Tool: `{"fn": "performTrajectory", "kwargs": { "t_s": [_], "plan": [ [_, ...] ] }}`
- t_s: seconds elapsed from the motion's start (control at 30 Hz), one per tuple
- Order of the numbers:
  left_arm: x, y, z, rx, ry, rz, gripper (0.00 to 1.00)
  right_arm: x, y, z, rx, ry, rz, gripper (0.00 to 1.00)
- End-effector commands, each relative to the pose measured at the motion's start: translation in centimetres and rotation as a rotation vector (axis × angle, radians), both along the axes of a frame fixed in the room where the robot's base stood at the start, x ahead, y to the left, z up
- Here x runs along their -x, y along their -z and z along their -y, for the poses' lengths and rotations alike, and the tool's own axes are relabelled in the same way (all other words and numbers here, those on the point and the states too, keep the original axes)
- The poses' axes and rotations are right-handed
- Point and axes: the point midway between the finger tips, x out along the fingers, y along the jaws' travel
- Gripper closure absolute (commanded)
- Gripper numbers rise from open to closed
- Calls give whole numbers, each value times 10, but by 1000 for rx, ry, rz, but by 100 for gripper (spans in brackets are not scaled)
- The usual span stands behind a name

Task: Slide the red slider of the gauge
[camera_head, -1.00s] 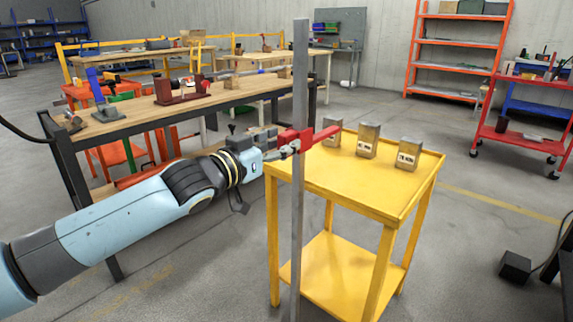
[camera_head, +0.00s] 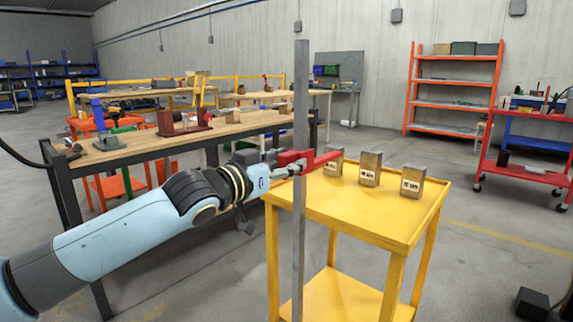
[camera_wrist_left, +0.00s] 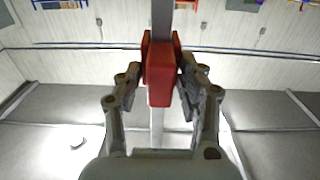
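The gauge is a tall upright grey bar (camera_head: 300,95) in front of the yellow cart. Its red slider (camera_head: 318,160) sits on the bar, with a red arm reaching right over the cart in the head view. My left gripper (camera_head: 288,168) is at the slider from the left. The bar's foot is out of view. My right gripper is not in view.
The yellow cart (camera_head: 345,212) carries several labelled metal blocks (camera_head: 369,168) just behind and right of the bar. A wooden-topped workbench (camera_head: 160,146) stands behind my left arm. A red cart (camera_head: 528,150) is at the far right. Open floor lies between the carts.

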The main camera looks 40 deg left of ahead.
Motion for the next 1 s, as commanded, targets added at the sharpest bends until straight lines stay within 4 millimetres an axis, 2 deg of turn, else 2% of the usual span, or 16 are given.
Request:
{"fn": "performTrajectory", "kwargs": {
  "t_s": [0.03,0.13,0.37,0.47,0.53,0.6,0.8,1.0],
  "plan": [
    [0,0,0,0,0,-1,87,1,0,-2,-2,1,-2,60],
    [0,1,0,0,0,-1,100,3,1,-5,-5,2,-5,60],
    [0,0,0,1,0,-1,100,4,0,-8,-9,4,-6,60],
    [0,-6,0,1,0,0,100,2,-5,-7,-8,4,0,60],
    [0,-16,0,1,0,2,100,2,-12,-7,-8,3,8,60],
    [0,-30,0,1,-1,4,100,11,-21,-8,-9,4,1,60],
    [0,-83,0,1,-1,6,100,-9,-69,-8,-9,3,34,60],
    [0,-133,0,2,0,7,100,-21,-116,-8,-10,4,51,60]
  ]
}}
